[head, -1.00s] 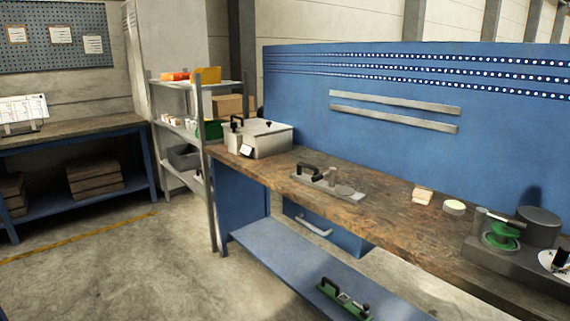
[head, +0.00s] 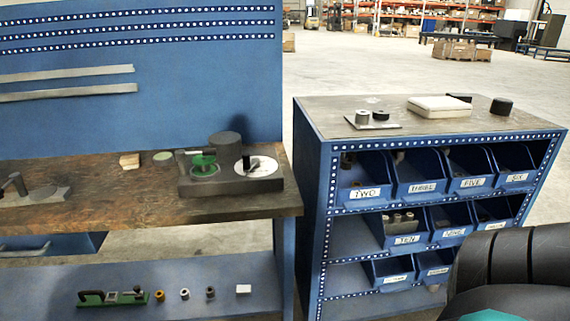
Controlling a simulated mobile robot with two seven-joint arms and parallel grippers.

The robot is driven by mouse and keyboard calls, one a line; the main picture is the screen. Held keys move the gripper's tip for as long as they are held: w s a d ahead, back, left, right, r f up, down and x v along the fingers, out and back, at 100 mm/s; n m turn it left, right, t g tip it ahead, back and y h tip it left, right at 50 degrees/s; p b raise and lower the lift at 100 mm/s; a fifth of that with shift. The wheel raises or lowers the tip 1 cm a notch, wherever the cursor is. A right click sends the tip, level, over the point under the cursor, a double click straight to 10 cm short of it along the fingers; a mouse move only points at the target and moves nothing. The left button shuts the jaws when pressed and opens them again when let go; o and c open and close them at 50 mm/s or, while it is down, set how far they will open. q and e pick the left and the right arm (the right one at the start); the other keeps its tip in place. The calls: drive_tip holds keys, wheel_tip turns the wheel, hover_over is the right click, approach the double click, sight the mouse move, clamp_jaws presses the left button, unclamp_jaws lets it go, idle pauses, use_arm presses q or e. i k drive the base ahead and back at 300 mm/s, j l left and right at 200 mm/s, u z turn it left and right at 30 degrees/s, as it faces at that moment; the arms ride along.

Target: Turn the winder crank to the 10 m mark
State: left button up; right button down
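The winder (head: 232,184) sits on the right end of the wooden workbench in the head view, a dark base block. It carries a green spool part (head: 203,166), a dark cylinder (head: 226,146) behind, and a white round dial (head: 255,167). A small black upright knob (head: 246,163) stands on the dial, apparently the crank. The dial's marks are too small to read. Neither of my grippers is in view.
A blue bin cabinet (head: 327,205) with labelled bins stands to the right, a gap between it and the bench. A wooden block (head: 130,160) lies left of the winder. A black rounded shape (head: 510,272) fills the lower right corner.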

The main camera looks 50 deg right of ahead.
sight(255, 162)
drive_tip(key=z, duration=1.25)
